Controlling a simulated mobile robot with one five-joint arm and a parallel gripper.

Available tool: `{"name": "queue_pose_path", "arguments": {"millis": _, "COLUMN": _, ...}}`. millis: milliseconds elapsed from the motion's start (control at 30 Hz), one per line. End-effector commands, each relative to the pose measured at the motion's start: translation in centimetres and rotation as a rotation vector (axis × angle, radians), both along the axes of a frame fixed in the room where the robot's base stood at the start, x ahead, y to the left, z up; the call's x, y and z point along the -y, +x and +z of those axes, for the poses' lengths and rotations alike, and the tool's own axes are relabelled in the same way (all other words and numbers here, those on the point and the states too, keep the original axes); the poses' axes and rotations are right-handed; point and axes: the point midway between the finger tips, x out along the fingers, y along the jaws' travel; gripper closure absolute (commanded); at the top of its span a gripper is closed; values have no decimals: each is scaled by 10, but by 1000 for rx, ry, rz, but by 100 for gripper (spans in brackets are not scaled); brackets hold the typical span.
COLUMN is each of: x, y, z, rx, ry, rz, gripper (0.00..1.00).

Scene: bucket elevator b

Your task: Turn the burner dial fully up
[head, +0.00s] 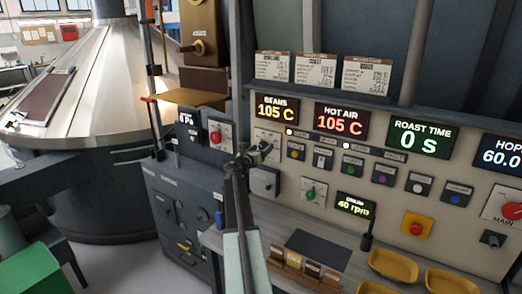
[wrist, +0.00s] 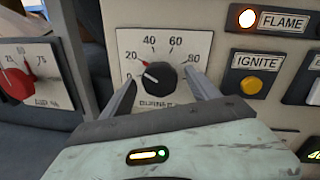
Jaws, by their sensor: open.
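The burner dial (wrist: 161,76) is a black knob on a white scale plate (wrist: 130,44) in the wrist view. My gripper (wrist: 162,88) is open, with one finger on each side of the knob. I cannot tell whether the fingers touch it. In the head view my gripper (head: 258,154) is in front of the burner plate (head: 267,138) and hides most of the dial.
A red air dial (wrist: 17,84) is to the left. The ignite button (wrist: 251,84) and the lit flame lamp (wrist: 247,18) are to the right. In the head view, a grey box (head: 264,182) protrudes below my gripper, and yellow cups (head: 393,265) stand on the ledge.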

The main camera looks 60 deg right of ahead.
Motion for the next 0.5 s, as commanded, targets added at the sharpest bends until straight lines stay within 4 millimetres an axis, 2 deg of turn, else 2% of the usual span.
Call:
{"name": "queue_pose_path", "arguments": {"millis": 100, "x": -1, "y": 0, "z": 0, "rx": 0, "ry": 0, "rz": 0, "gripper": 30}}
{"name": "queue_pose_path", "arguments": {"millis": 300, "x": -1, "y": 0, "z": 0, "rx": 1, "ry": 0, "rz": 0, "gripper": 86}}
{"name": "queue_pose_path", "arguments": {"millis": 333, "x": -1, "y": 0, "z": 0, "rx": 1, "ry": 0, "rz": 0, "gripper": 92}}
{"name": "queue_pose_path", "arguments": {"millis": 500, "x": -1, "y": 0, "z": 0, "rx": 8, "ry": 0, "rz": 0, "gripper": 92}}
